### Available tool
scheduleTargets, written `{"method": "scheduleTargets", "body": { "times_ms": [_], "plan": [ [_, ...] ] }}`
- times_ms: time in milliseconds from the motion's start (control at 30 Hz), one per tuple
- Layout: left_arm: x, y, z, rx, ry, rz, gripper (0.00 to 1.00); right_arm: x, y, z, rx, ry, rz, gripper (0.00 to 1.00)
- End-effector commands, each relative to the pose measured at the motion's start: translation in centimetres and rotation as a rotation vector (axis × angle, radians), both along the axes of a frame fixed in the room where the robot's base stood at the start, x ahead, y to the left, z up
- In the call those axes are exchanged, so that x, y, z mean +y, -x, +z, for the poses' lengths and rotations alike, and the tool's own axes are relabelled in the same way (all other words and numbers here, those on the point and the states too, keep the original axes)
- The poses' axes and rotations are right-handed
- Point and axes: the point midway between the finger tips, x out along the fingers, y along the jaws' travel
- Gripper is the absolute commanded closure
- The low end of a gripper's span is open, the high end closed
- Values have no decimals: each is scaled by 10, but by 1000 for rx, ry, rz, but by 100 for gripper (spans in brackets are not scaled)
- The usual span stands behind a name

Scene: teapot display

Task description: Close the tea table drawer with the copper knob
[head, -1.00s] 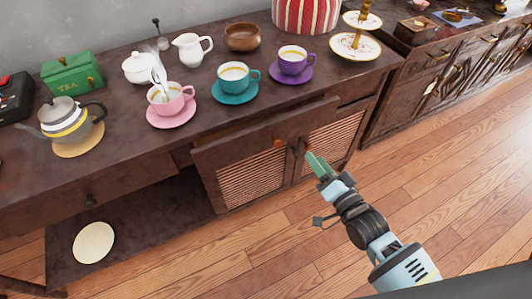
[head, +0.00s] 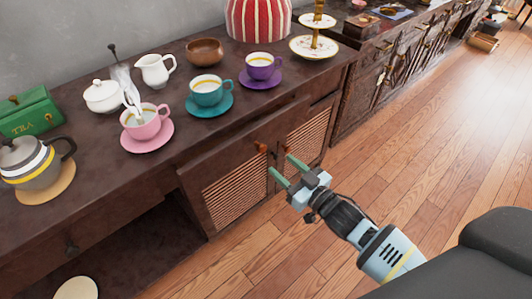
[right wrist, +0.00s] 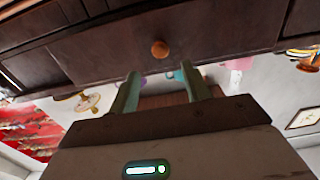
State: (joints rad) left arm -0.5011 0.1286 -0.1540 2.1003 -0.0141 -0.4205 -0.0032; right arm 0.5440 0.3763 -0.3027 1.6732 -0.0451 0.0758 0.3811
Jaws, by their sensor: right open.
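The tea table (head: 150,192) has a drawer (head: 228,162) whose front stands out from the table, so it is partly open. A round copper knob (head: 261,147) sits on the drawer front, and the knob also shows in the right wrist view (right wrist: 160,49). My right gripper (head: 282,165) is open and empty, in front of the drawer and just to the right of and below the knob. In the right wrist view, the knob lies beyond and between the two green fingertips (right wrist: 160,76), apart from them. My left gripper is out of view.
A pink cup (head: 146,123), a teal cup (head: 207,89) and a purple cup (head: 262,66) stand on saucers along the tabletop. A teapot (head: 32,163) is at the left. Slatted doors (head: 235,195) are under the drawer. The wooden floor (head: 430,175) is clear.

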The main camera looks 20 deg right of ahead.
Motion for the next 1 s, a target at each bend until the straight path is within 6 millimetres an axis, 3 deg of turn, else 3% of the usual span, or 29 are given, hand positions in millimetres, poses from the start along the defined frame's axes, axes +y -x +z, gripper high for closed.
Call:
{"method": "scheduleTargets", "body": {
  "times_ms": [500,900,1000],
  "plan": [
    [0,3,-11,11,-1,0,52,23,-61,-1,0,-3,1,52],
    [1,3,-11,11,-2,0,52,25,-68,0,1,-3,0,52],
    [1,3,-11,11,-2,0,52,25,-68,0,1,-3,0,62]
  ]
}}
